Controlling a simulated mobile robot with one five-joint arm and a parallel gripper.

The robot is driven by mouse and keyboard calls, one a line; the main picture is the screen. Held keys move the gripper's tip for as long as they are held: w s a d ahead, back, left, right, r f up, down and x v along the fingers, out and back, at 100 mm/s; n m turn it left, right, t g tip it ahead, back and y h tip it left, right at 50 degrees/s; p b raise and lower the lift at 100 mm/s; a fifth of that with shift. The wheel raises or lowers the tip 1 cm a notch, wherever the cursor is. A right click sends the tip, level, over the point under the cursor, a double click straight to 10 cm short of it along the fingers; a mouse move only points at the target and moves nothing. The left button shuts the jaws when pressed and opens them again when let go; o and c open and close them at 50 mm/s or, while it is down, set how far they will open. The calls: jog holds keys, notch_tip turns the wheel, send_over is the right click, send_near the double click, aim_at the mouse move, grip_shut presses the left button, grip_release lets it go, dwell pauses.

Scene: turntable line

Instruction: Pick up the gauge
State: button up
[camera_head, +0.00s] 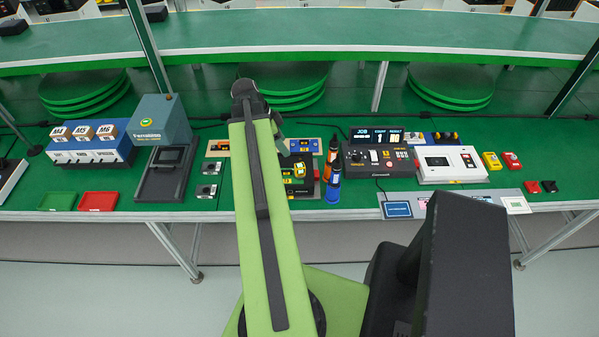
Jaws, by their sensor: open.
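No item can be told for certain as the gauge at this size. Small grey devices on pale plates (207,191) lie left of my arm. A yellow piece (299,170) sits on a dark fixture (300,187) just right of my arm. My green arm reaches over the table and bends at its far end. My gripper (283,147) points down above the bench near the dark fixture, partly hidden by my arm. It is small in view, with nothing seen held in it.
An orange bottle (331,151) and a blue bottle (333,187) stand right of the fixture. A control box (378,163) and white device (448,164) stand further right. A press (160,125), green tray (60,202) and red tray (98,201) are left.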

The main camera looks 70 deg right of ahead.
jog(key=b, duration=0.8)
send_near(299, 165)
jog(key=x, duration=0.5)
jog(key=shift+w+a+f, duration=0.1)
jog(key=shift+w+a, duration=0.1)
jog(key=shift+a, duration=0.1)
jog(key=shift+s+d+f, duration=0.1)
jog(key=shift+f, duration=0.05)
jog(key=b+x, duration=0.4)
jog(key=x, duration=0.1)
jog(key=shift+s+d+b, duration=0.15)
jog(key=shift+d+b, duration=0.05)
jog(key=shift+b, duration=0.15)
jog(key=shift+r, duration=0.2)
jog(key=shift+c, duration=0.4)
grip_shut()
